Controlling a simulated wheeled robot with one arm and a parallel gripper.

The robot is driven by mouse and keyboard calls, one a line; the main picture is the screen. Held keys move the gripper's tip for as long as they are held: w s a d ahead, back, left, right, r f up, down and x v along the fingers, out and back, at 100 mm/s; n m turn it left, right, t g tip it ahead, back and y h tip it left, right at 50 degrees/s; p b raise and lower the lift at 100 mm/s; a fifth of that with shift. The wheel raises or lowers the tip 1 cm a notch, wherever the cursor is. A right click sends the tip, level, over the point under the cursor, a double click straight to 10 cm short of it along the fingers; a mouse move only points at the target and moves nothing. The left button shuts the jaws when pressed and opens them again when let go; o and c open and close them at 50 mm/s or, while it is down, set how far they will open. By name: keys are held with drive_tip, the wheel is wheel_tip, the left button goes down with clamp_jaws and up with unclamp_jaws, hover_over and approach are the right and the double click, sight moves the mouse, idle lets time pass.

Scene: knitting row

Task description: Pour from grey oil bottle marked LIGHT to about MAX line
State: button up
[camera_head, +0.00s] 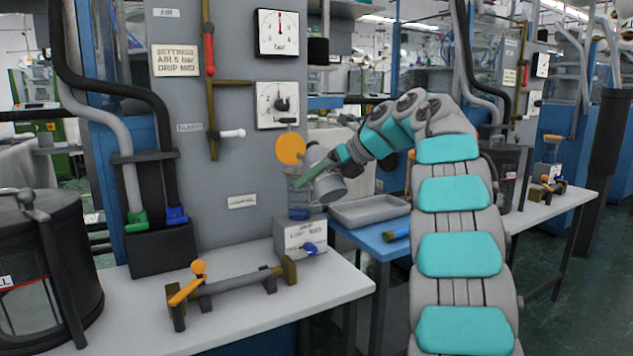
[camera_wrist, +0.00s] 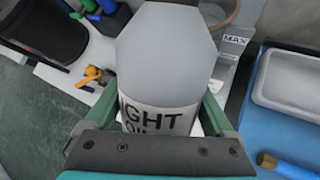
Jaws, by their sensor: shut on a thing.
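My gripper (camera_head: 322,176) is shut on a grey bottle (camera_head: 330,186). In the wrist view the bottle (camera_wrist: 165,55) fills the middle between the green fingers, and its white label shows part of a word, "IGHT". In the head view the bottle is tilted beside the upper part of a clear cup (camera_head: 298,205) with a bluish lower part. The cup's rim (camera_wrist: 221,14) shows partly behind the bottle in the wrist view, near a MAX tag (camera_wrist: 234,40). An orange round lid (camera_head: 291,148) stands raised above the cup. Any oil stream and the exact level are not clear.
The cup stands on a white box with a blue knob (camera_head: 309,248) at the grey panel. A grey tray (camera_head: 368,211) lies on the blue table at right. A pipe with an orange handle (camera_head: 186,291) lies on the white bench, with a dark drum (camera_head: 45,255) at left.

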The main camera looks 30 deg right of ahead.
drive_tip(key=shift+s+r+g+p, duration=0.15)
drive_tip(key=shift+r+g+p, duration=0.2)
drive_tip(key=shift+p, duration=0.8)
drive_tip(key=shift+r, duration=0.1)
drive_tip(key=shift+r+p, duration=0.45)
drive_tip(key=shift+p, duration=0.2)
drive_tip(key=shift+g, duration=0.35)
drive_tip(key=shift+s, duration=0.1)
idle(5.7)
